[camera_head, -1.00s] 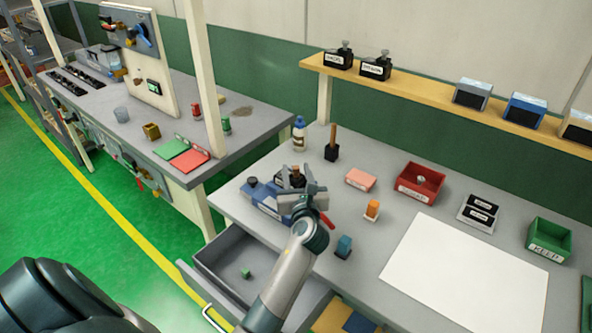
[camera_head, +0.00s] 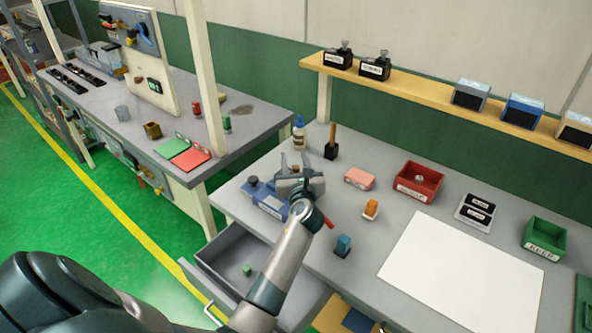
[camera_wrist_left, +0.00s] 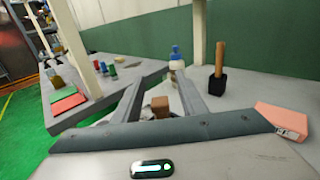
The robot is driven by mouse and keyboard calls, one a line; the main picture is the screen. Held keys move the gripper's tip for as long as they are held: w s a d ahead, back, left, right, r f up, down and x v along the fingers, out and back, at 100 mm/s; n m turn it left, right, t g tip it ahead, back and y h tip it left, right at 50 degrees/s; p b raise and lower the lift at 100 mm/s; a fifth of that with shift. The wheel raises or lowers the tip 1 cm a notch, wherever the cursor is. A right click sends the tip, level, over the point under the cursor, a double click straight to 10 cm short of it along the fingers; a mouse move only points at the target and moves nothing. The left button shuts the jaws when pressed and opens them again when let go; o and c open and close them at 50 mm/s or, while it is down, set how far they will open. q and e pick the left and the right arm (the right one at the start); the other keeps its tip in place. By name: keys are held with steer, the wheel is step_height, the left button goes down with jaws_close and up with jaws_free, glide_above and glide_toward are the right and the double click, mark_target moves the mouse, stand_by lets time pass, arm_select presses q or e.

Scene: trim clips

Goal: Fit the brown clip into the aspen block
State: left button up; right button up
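A small brown piece (camera_head: 295,168), which looks like the brown clip, is at the back left of the near bench. My left gripper (camera_head: 295,160) is level over that spot, fingers pointing away toward the back. In the left wrist view the brown piece (camera_wrist_left: 160,103) sits between the two spread fingers (camera_wrist_left: 158,78), with gaps on both sides. The gripper is open. What the brown piece rests on is mostly hidden by the gripper. I cannot read which block is aspen. My right gripper is out of view.
A white bottle (camera_head: 299,133), a wooden-handled tool in a black base (camera_head: 332,143), a pink block (camera_head: 359,178) and a red bin (camera_head: 418,183) stand around. Orange (camera_head: 371,208) and blue (camera_head: 343,244) pieces are in front. An open drawer (camera_head: 215,262) is below.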

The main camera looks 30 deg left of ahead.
arm_select(q)
steer(key=shift+c, duration=0.5)
jaws_close()
steer(key=shift+r, duration=0.1)
steer(key=shift+r, duration=0.4)
step_height(320, 180, up, 4)
steer(key=shift+f, duration=0.25)
steer(key=s+d+r+b, duration=0.2)
steer(key=d+r, duration=0.4)
steer(key=d, duration=0.5)
steer(key=shift+s+d+r+b, duration=0.15)
steer(key=shift+s+r+b, duration=0.15)
steer(key=shift+s+b, duration=0.15)
